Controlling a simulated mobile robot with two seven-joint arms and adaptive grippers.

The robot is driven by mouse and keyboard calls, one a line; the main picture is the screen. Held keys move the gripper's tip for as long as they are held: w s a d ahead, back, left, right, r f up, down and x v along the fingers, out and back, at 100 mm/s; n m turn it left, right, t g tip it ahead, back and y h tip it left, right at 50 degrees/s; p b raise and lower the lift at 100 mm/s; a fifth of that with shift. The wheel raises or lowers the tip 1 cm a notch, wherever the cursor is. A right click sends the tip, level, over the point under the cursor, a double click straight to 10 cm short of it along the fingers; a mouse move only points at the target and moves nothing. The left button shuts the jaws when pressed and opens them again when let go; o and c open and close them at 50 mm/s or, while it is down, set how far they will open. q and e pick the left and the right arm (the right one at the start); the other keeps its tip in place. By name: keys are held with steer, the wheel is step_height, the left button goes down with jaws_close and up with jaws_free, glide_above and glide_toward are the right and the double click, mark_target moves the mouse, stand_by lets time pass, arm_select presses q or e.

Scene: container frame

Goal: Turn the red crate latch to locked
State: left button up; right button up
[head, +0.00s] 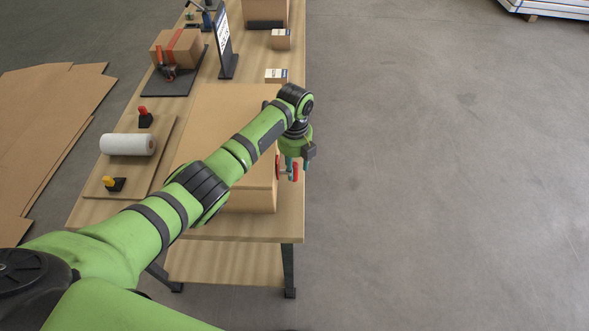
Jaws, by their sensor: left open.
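The crate (215,112) is a large light-brown box near the front right part of the wooden table. The red latch (295,172) sticks out from the crate's right side, with a red part close to the wall and a red handle further out. My left gripper (297,165) reaches over the crate and points down at the latch. My arm hides part of the crate. My right gripper is not in view.
A white roll (128,145) lies on a board left of the crate, with red (145,117) and yellow (114,184) knobs near it. A black sign (224,45), a taped carton (176,49) and small boxes stand further back. The floor to the right is mostly clear.

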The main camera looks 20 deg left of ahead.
arm_select(q)
step_height(320, 180, up, 10)
steer(key=shift+f, duration=0.2)
stand_by(0.4)
